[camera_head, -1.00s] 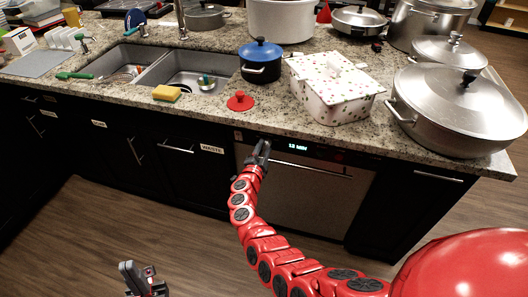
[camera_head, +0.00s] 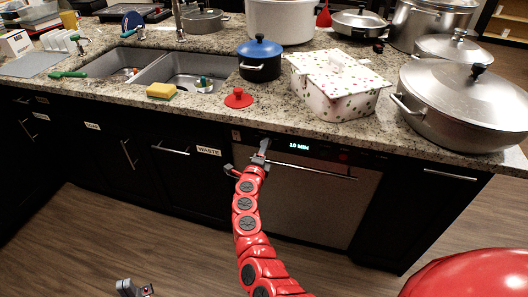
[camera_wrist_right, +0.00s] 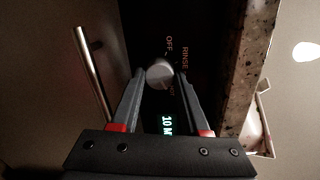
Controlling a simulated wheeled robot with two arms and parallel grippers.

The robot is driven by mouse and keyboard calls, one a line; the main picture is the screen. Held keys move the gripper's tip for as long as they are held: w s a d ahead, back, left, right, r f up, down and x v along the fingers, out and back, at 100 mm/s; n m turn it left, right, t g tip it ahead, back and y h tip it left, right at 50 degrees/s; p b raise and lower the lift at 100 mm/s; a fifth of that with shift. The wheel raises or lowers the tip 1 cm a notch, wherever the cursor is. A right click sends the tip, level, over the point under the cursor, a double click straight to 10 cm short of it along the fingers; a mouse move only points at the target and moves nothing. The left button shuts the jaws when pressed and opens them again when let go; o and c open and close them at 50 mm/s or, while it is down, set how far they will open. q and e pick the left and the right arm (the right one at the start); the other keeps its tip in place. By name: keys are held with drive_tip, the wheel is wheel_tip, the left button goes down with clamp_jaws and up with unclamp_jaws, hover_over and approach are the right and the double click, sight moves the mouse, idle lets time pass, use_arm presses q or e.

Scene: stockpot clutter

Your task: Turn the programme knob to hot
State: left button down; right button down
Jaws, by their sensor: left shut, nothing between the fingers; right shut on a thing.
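The dishwasher (camera_head: 300,195) is under the counter, with a dark control strip and a lit display (camera_head: 299,146) reading 10 MIN. The programme knob (camera_wrist_right: 160,74) is a small grey round knob in the right wrist view. OFF, RINSE and a partly hidden HOT label stand around it; I cannot tell where it points. My right gripper (camera_head: 264,148) is at the strip's left end; in the right wrist view its fingers (camera_wrist_right: 160,82) are shut on the knob from both sides. In the head view the gripper hides the knob. My left gripper (camera_head: 135,290) is shut and empty, low at the bottom edge.
The dishwasher's bar handle (camera_head: 315,170) runs just below the strip. The granite counter edge (camera_head: 330,133) overhangs it. A red lid (camera_head: 238,98), a blue-lidded pot (camera_head: 260,60) and a dotted box (camera_head: 335,90) stand above. The floor in front is clear.

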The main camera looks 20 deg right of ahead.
idle(0.6)
drive_tip(key=shift+c, duration=2)
unclamp_jaws()
drive_tip(key=v, duration=1.7)
drive_tip(key=shift+s+b, duration=0.15)
drive_tip(key=shift+b, duration=0.15)
